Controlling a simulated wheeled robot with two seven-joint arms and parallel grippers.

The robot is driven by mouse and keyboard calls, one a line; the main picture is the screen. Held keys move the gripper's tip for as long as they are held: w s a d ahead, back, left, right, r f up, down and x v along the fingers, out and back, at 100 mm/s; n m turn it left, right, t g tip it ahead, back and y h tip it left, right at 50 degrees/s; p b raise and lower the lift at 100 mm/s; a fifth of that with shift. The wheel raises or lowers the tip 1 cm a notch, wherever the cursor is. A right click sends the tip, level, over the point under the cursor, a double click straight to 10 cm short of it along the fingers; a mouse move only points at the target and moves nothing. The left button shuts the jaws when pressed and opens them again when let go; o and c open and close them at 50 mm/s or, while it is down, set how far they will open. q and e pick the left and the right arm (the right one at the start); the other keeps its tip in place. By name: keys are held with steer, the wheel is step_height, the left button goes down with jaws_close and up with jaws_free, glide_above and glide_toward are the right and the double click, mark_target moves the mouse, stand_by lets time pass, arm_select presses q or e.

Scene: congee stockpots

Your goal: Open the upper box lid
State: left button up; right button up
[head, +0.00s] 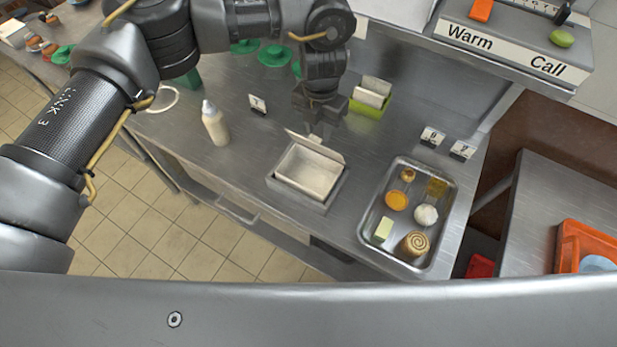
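A small cream box (307,174) stands on the steel counter (245,160), on or inside a grey box or tray (329,198) whose edges show around it. Its top is open to view, with a pale inside. A cream lid panel (313,146) stands raised along its far edge. My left gripper (319,128) points down right behind this panel, at or very near its top edge. The fingertips are small and partly hidden, so I cannot tell whether they touch or grip the panel. My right gripper is not in view.
A white bottle (215,124) stands left of the box. A metal tray (381,254) with several food pieces lies to the right. A green holder (368,105) is behind. A shelf labelled Warm and Call (505,53) overhangs at upper right.

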arm_select(q)
steer(key=shift+w+d, duration=0.2)
steer(key=shift+w, duration=0.1)
steer(key=shift+w+d+b, duration=0.35)
steer(key=shift+w+b, duration=0.25)
steer(key=shift+w+f, duration=0.1)
steer(key=shift+w, duration=0.05)
steer(key=shift+w+d+b, duration=0.35)
steer(key=shift+w+b, duration=0.1)
steer(key=shift+w, duration=0.1)
steer(key=shift+w+d, duration=0.1)
steer(key=shift+w, duration=0.05)
steer(key=shift+w+d+b, duration=0.2)
steer(key=shift+w+b, duration=0.1)
steer(key=shift+b, duration=0.1)
jaws_close()
